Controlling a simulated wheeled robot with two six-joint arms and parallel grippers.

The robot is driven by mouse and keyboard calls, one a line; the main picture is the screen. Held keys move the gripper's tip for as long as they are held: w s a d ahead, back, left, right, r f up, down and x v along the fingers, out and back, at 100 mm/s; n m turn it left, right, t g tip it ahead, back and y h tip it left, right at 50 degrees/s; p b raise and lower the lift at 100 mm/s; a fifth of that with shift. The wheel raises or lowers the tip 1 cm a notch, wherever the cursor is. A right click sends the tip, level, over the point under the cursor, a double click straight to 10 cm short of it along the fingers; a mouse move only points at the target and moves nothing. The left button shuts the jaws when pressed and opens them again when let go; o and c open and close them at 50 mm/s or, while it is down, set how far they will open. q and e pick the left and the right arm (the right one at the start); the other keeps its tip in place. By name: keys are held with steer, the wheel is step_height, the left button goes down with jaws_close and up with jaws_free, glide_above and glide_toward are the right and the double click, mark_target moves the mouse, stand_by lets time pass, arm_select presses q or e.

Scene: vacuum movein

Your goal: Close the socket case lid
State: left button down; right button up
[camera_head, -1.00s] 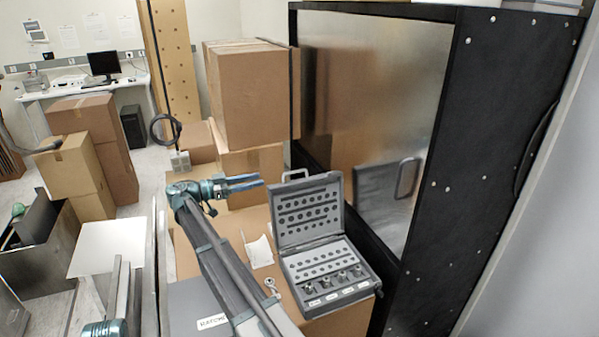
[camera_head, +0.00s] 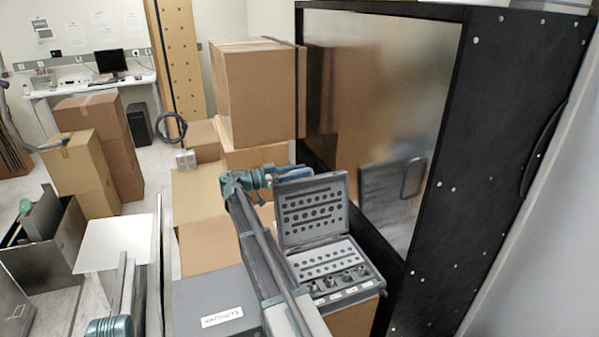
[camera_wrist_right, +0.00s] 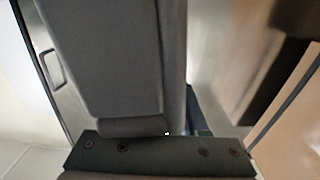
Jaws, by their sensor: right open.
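The socket case (camera_head: 335,262) is grey and stands open on a cardboard box, with sockets in its base. Its lid (camera_head: 314,226) is raised, roughly upright and leaning back, with rows of dark holes on the inside. My right gripper (camera_head: 303,173) is open and empty at the upper left edge of the lid; I cannot tell whether it touches. It covers the place of the lid's handle. In the right wrist view a large grey surface (camera_wrist_right: 115,60) fills the middle, close and blurred; I cannot tell which part it is.
A tall black cabinet (camera_head: 500,150) with a reflective metal panel (camera_head: 375,90) stands right behind the case. Cardboard boxes (camera_head: 255,95) are stacked behind the gripper. A dark grey labelled case (camera_head: 215,300) lies left of my right arm.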

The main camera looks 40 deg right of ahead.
jaws_close()
stand_by(1.5)
